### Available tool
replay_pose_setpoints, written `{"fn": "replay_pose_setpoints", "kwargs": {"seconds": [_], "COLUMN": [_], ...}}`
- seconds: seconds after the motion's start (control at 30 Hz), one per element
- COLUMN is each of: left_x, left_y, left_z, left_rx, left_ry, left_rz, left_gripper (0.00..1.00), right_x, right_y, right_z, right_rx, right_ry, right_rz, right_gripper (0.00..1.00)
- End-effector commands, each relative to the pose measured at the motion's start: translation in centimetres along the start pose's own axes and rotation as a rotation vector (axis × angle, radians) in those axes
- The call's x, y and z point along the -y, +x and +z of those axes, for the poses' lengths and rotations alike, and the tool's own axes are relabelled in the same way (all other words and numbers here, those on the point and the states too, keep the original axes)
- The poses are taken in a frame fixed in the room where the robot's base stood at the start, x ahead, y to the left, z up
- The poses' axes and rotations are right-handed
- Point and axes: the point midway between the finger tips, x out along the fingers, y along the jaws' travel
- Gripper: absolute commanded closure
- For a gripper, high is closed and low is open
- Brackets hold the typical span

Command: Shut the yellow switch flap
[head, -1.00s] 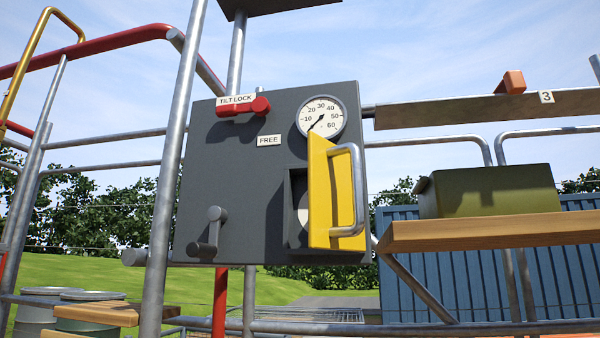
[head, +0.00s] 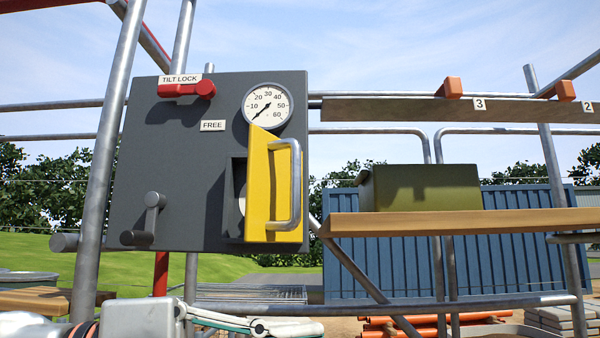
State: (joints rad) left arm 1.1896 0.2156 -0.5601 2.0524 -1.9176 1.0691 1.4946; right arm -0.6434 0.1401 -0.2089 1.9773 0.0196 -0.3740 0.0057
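The yellow switch flap (head: 257,185) stands open on the lower right of a dark grey panel (head: 180,225). It is swung outward from a dark recess (head: 235,195), and part of a pale round thing shows inside. A silver bar handle (head: 294,185) runs down the flap's outer edge. Nothing touches the flap. Pale grey and greenish parts of one of my arms show at the bottom edge, below the panel.
The panel carries a red lever (head: 187,89), a gauge (head: 267,106) and a grey crank (head: 148,220). A metal pole (head: 104,150) stands at its left. A wooden shelf (head: 440,223) with an olive box (head: 420,187) juts out at the right. Open space lies before the flap.

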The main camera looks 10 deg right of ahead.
Motion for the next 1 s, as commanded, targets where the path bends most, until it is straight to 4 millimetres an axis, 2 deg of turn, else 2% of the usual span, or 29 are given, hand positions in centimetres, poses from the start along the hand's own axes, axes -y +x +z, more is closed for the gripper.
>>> {"fn": "replay_pose_setpoints", "kwargs": {"seconds": [0.03,0.23,0.5,0.6,0.8,1.0], "left_x": [1.4,6.0,13.9,15.7,16.9,17.2], "left_y": [0.4,0.9,-0.5,-1.0,-0.9,1.3], "left_z": [-0.7,-1.8,-4.1,-4.9,-5.1,-3.4], "left_rx": [0.043,0.28,0.584,0.642,0.678,0.677], "left_ry": [0.041,0.127,0.189,0.194,0.193,0.191], "left_rz": [0.04,0.135,0.059,0.019,-0.01,-0.008], "left_gripper": [1.0,1.0,1.0,1.0,1.0,1.0], "right_x": [0.0,0.0,0.1,0.1,0.1,-0.1], "right_y": [-0.1,-0.4,-0.7,-0.7,-0.8,-1.3], "right_z": [-0.2,-0.5,-0.8,-0.8,-1.0,-2.0], "right_rx": [-0.001,-0.001,0.001,0.001,0.0,-0.006], "right_ry": [0.001,0.004,0.008,0.009,0.01,0.008], "right_rz": [0.0,-0.002,-0.004,-0.005,-0.005,-0.003], "right_gripper": [1.0,1.0,1.0,1.0,1.0,1.0]}}
